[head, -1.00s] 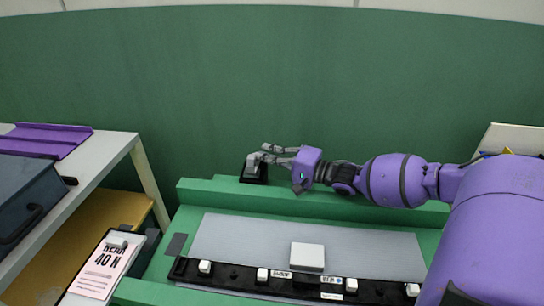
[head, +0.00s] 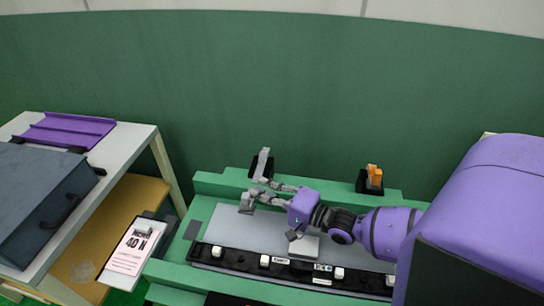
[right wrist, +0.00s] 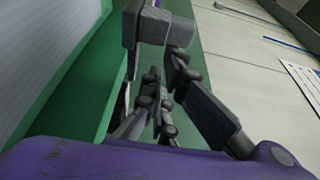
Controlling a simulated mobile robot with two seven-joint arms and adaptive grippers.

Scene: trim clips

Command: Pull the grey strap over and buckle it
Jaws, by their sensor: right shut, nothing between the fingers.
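The grey strap (head: 263,162) stands up from a small black mount at the back left of the green fixture in the head view. An orange buckle piece (head: 375,175) sits on another black mount at the back right. My right gripper (head: 254,195) is shut and empty, just in front of the strap's mount and above the grey panel; whether it touches the strap is unclear. In the right wrist view, the gripper's grey fingers (right wrist: 152,28) show close up, with no strap clearly visible. My left gripper is not in view.
A black rail (head: 235,259) with white clips runs along the fixture's front. At left, a table (head: 128,142) holds a dark case (head: 38,200) and a purple tray (head: 68,131).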

